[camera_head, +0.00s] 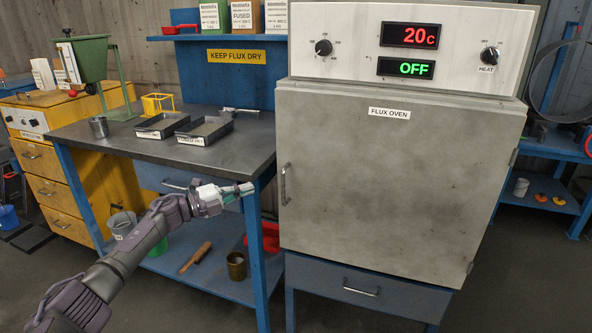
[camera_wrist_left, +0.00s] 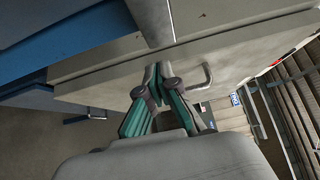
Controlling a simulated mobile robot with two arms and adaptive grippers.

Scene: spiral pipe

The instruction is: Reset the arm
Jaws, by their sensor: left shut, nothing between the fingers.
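My left arm comes in from the lower left in the head view. Its gripper (camera_head: 246,188) is in front of the workbench's right front corner, left of the oven door handle. The fingers are shut and empty. In the left wrist view the gripper (camera_wrist_left: 156,84) shows its teal fingers together, pointing towards the closed oven door, with the door handle (camera_wrist_left: 196,80) just to the right. My right gripper is not in view.
The flux oven (camera_head: 390,190) stands at the right, its door closed, its displays reading 20c and OFF. A yellow cabinet (camera_head: 45,155) stands at the left. Floor is open in front of the oven.

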